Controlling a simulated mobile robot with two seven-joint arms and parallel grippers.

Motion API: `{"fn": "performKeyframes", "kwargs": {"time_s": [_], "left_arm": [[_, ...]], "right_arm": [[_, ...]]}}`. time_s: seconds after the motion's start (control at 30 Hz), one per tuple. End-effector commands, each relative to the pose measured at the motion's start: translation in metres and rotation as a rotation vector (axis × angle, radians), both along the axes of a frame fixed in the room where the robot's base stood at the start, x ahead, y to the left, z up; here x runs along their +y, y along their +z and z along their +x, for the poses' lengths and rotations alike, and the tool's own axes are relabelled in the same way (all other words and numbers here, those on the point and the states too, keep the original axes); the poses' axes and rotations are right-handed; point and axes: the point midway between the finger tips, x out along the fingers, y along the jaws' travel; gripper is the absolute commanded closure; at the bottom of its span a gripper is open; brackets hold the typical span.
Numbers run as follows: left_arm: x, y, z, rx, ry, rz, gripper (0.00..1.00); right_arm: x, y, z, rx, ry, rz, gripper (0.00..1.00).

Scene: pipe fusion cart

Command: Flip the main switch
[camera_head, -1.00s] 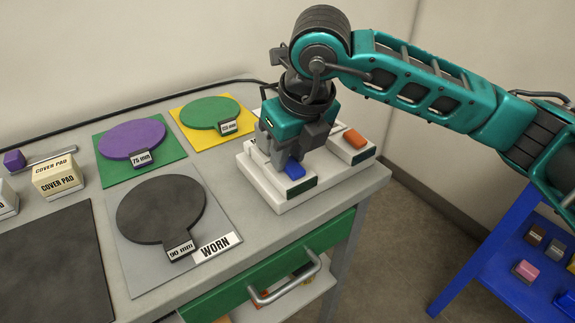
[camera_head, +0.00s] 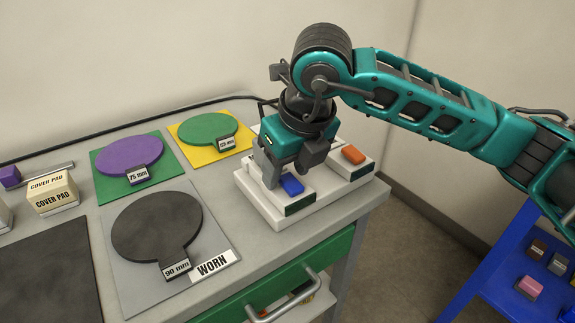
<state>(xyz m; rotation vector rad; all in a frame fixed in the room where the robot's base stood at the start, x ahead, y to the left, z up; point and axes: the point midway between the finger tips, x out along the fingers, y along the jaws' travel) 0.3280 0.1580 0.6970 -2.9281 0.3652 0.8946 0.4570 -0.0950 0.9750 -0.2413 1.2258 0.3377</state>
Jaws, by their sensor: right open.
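A white switch panel (camera_head: 277,217) sits on the right end of the grey worktop. It carries a blue rocker switch (camera_head: 291,184) at the near left and an orange rocker switch (camera_head: 353,154) at the right. Their labels are too small to read, so I cannot tell which is the main switch. My right gripper (camera_head: 292,170) is open and points down over the blue switch, one finger to its left and the other behind it to the right. I cannot tell whether it touches. It hides the panel's back left part. My left gripper is out of view.
A cover pad box (camera_head: 52,194) stands farther left. A green drawer (camera_head: 270,290) is below; a blue rack (camera_head: 490,270) stands right.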

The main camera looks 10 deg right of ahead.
Motion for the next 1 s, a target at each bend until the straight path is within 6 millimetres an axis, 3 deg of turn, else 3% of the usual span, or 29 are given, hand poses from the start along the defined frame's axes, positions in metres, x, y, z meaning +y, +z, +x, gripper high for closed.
{"fn": "performKeyframes", "kwargs": {"time_s": [0.17, 0.6, 0.8, 1.0], "left_arm": [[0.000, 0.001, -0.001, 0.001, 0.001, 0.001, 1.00], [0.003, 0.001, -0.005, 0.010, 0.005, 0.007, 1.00], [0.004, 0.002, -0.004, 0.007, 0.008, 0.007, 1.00], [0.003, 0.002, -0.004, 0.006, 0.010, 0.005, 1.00]], "right_arm": [[-0.002, 0.021, -0.005, -0.005, 0.000, 0.002, 0.47], [-0.013, 0.106, -0.032, -0.005, 0.000, 0.002, 0.47], [-0.016, 0.121, -0.038, -0.004, 0.000, 0.002, 0.47], [-0.016, 0.122, -0.038, -0.002, 0.000, 0.001, 0.47]]}}
